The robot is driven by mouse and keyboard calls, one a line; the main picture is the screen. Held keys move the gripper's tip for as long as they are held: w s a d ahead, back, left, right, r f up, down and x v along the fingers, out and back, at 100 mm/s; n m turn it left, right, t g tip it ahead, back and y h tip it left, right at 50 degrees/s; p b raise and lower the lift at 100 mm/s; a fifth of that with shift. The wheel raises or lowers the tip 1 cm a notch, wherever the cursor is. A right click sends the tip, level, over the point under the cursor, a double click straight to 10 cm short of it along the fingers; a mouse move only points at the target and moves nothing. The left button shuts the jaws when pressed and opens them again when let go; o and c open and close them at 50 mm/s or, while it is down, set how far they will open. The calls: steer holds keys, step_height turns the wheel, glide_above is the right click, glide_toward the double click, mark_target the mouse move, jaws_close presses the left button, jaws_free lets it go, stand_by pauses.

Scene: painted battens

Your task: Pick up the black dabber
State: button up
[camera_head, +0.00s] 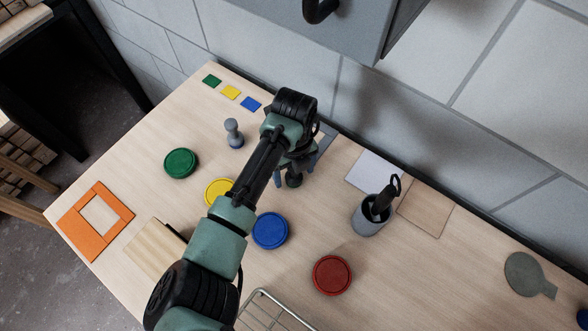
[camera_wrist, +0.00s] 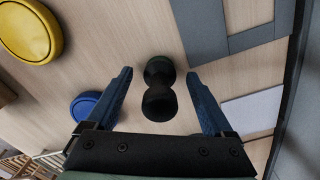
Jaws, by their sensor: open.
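The black dabber (camera_wrist: 159,104) has a round knob, a narrow waist and a wider end. In the wrist view it lies between the two blue fingers of my gripper (camera_wrist: 160,74), with a gap on each side. My gripper is open and holds nothing. In the head view my gripper (camera_head: 292,174) points down at the wooden table (camera_head: 330,225), and the dark dabber (camera_head: 294,180) shows under it, partly hidden by the wrist. I cannot tell the exact height of the fingers around it.
A grey dabber (camera_head: 234,134) stands to the left. Green (camera_head: 181,162), yellow (camera_head: 217,191), blue (camera_head: 270,230) and red (camera_head: 332,274) round lids or pads lie around. A grey cup (camera_head: 368,218) with a black tool stands right. The wall (camera_head: 430,110) runs behind.

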jaws_close()
stand_by(0.4)
